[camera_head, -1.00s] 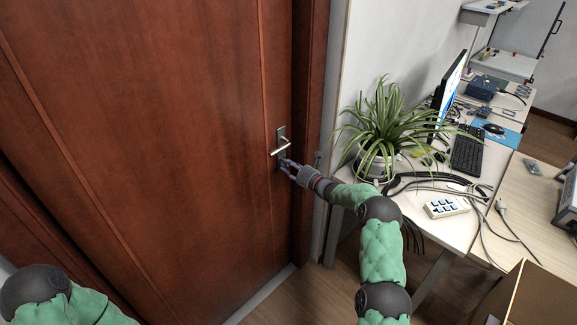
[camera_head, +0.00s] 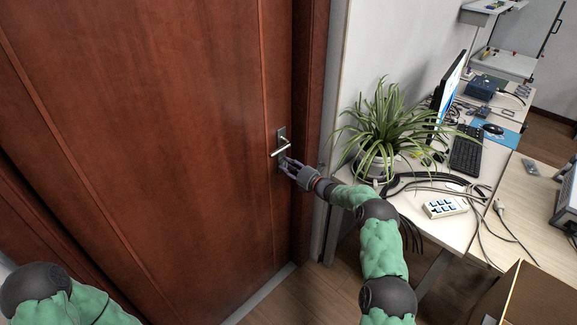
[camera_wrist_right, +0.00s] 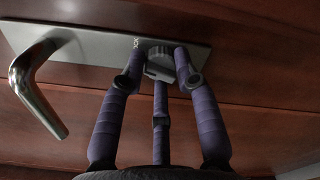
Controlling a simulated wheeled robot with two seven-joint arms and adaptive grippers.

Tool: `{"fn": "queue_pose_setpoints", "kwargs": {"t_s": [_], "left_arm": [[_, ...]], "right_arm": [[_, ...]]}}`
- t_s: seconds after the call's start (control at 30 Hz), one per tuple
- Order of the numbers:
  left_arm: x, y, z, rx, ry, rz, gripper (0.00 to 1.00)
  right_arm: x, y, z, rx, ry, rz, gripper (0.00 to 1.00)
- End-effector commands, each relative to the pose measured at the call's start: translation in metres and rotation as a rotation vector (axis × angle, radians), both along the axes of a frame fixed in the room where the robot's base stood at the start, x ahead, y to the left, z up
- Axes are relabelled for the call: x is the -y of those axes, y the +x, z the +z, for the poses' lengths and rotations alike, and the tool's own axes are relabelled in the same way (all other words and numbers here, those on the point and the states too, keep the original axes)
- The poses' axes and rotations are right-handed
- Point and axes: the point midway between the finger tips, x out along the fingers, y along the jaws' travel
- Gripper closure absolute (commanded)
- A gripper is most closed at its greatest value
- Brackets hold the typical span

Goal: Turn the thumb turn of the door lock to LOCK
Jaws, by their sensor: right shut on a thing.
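A brown wooden door (camera_head: 170,130) has a silver lock plate with a lever handle (camera_head: 280,148). In the right wrist view the plate (camera_wrist_right: 90,46) lies sideways, with the handle (camera_wrist_right: 30,85) at the left and the thumb turn (camera_wrist_right: 159,58) right of its middle. My right gripper (camera_head: 286,164) is at the lower part of the plate. In the right wrist view its purple fingers (camera_wrist_right: 160,70) are closed around the thumb turn, which is partly hidden by them. Which way the thumb turn points is hard to tell. My left gripper is out of view; only my left arm shows.
Right of the door frame stands a desk with a potted plant (camera_head: 382,135), a power strip (camera_head: 445,206), cables and a keyboard (camera_head: 467,150), close to my right arm. An open cardboard box (camera_head: 530,297) is at the lower right. The floor before the door is clear.

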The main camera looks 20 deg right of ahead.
Motion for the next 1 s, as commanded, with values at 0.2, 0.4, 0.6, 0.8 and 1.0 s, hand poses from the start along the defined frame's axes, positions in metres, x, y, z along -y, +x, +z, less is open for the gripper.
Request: {"fn": "queue_pose_setpoints", "kwargs": {"t_s": [0.2,0.4,0.6,0.8,1.0], "left_arm": [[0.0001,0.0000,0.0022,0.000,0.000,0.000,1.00],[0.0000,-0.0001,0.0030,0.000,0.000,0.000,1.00],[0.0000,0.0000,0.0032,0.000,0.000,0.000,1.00],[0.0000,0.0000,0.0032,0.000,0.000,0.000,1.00],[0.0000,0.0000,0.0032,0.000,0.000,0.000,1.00]], "right_arm": [[0.0056,0.0025,0.0087,-0.039,0.107,-0.009,1.00],[0.0066,0.0028,0.0093,-0.064,0.161,-0.010,1.00],[0.0072,0.0030,0.0096,-0.073,0.181,-0.011,1.00],[0.0078,0.0031,0.0101,-0.073,0.182,-0.012,1.00],[0.0083,0.0032,0.0105,-0.073,0.181,-0.012,0.51]]}}
